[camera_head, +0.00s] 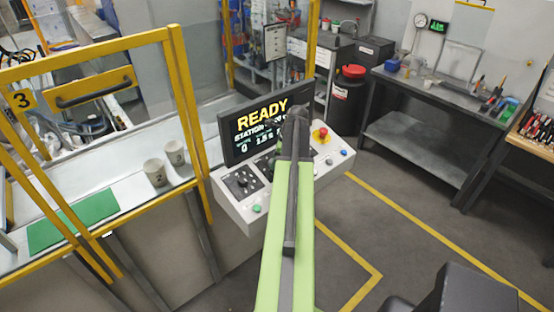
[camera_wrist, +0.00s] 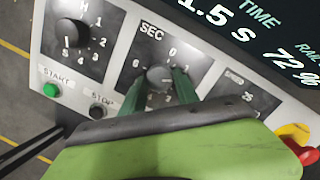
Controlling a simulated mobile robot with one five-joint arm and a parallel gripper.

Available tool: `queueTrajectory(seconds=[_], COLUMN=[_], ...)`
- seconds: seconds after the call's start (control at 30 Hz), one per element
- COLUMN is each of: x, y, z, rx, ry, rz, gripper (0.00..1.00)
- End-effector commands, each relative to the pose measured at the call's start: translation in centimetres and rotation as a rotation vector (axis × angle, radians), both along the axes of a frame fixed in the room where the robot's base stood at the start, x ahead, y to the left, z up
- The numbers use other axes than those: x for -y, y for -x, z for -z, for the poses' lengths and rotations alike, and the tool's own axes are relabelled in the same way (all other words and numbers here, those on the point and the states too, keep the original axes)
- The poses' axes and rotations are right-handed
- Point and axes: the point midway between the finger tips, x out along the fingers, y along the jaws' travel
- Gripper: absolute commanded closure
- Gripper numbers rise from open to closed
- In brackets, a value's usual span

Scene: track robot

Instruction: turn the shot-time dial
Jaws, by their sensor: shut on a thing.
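The shot-time dial (camera_wrist: 159,76) is a round grey knob on a black square plate marked SEC, in the middle of the control panel in the wrist view. My gripper (camera_wrist: 158,84) has its two green fingers on either side of this knob, shut on it. In the head view my green arm reaches over the panel (camera_head: 229,206) and hides the dial and the fingertips. The display (camera_head: 262,122) behind the panel reads READY. The wrist view shows part of it with 1.5 S, TIME and 72 %.
Another dial (camera_wrist: 74,33) sits left of the gripped one, above a green START button (camera_wrist: 51,90) and a black STOP button (camera_wrist: 97,112). A further dial plate (camera_wrist: 240,93) is to the right. A red emergency stop (camera_head: 320,134) stands at the panel's right. Two cups (camera_head: 155,172) stand left.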

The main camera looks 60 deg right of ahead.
Motion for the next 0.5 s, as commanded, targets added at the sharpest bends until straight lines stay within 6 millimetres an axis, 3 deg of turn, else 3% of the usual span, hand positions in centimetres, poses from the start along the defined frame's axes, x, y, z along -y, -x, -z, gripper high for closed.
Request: queueTrajectory(seconds=[0.5], x=[-0.04], y=[0.03], z=[0.02], rx=[-0.043], ry=[0.107], rz=[-0.440], gripper=[1.00])
